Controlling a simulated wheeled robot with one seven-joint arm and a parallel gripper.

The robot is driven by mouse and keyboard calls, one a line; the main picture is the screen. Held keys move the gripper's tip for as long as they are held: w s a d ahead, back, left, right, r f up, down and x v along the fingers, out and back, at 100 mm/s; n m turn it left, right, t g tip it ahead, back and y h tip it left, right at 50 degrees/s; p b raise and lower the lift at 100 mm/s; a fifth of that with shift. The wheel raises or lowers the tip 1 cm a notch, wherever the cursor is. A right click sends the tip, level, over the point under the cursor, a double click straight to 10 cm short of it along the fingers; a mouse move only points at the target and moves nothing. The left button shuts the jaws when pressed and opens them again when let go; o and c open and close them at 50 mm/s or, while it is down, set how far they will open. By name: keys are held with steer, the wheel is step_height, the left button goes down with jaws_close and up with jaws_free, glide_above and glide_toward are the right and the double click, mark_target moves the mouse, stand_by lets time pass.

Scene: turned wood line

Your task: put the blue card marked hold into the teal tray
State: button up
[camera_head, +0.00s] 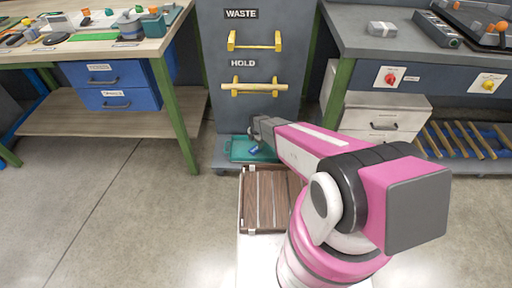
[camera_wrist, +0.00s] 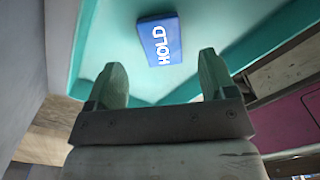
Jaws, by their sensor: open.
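The blue card marked HOLD (camera_wrist: 159,41) shows in the wrist view against the floor of the teal tray (camera_wrist: 110,50), just beyond my fingertips. My gripper (camera_wrist: 160,72) is open, its two greenish fingers apart with a gap to the card on both sides. In the head view the card (camera_head: 254,150) is a small blue patch over the teal tray (camera_head: 238,149), beside my gripper (camera_head: 265,147). The tray sits low at the foot of the grey panel. Whether the card lies flat on the tray floor or is just above it I cannot tell.
The grey panel (camera_head: 282,58) behind the tray has WASTE and HOLD labels with yellow handles. A brown slatted surface (camera_head: 264,200) lies in front of the tray. Workbenches stand left (camera_head: 95,48) and right (camera_head: 370,35). The floor at left is clear.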

mark_target(256, 148)
step_height(256, 148, up, 7)
stand_by(0.3)
steer(key=shift+f, duration=0.1)
